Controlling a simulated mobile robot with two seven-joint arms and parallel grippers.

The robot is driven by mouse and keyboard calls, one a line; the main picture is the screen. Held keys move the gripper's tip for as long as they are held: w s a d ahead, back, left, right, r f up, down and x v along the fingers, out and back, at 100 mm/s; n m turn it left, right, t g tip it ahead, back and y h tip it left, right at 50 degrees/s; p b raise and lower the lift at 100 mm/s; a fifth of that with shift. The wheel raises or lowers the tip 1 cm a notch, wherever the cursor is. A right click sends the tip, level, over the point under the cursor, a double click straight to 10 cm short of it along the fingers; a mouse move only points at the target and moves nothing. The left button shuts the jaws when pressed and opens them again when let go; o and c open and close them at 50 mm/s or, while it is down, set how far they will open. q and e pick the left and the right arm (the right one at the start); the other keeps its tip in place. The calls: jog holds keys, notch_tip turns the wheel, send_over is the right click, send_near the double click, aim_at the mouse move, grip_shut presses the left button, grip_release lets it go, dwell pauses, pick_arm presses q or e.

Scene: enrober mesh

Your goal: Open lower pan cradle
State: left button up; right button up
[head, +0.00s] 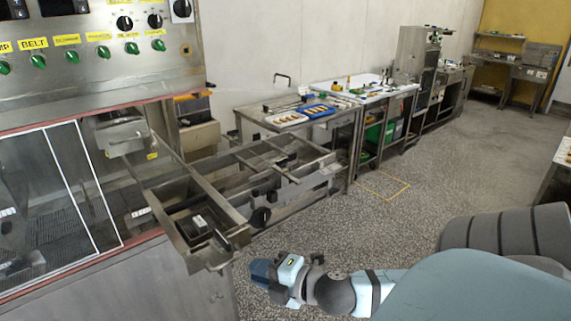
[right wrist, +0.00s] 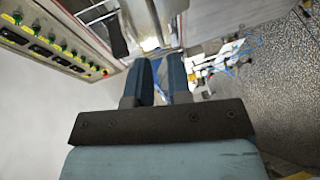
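A steel pan cradle frame (head: 170,222) with long rails juts out from the machine at the left in the head view. A small dark box with a white label lies in its near end. I cannot tell for certain which part is the lower cradle. My right gripper (head: 262,272) is in front of and to the right of the frame's near end, apart from it, pointing left. In the right wrist view its two blue fingers (right wrist: 159,80) stand a little apart, with nothing seen between them. My left gripper is not in view.
A control panel (head: 95,55) with green knobs is above a glass-fronted machine at the left. A steel bench (head: 345,118) with a blue tray (head: 318,111) stands behind the frame. Grey speckled floor (head: 390,225) is open at the right.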

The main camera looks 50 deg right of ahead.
jog(key=a+v, duration=0.1)
jog(key=v, duration=0.5)
jog(key=shift+d, duration=0.45)
notch_tip(320, 180, down, 8)
jog(key=m+g+h, duration=0.1)
jog(key=m+h, duration=0.1)
jog(key=m, duration=0.3)
jog(key=a+f+m+g+y+p, duration=0.2)
jog(key=a+f+m+g, duration=0.1)
jog(key=a+f+m, duration=0.8)
jog(key=s+a+f, duration=0.1)
jog(key=a+f, duration=0.4)
jog(key=shift+a+f+g, duration=0.15)
jog(key=shift+f+g, duration=0.1)
jog(key=shift+g, duration=0.05)
jog(key=shift+w, duration=0.1)
dwell(0.6)
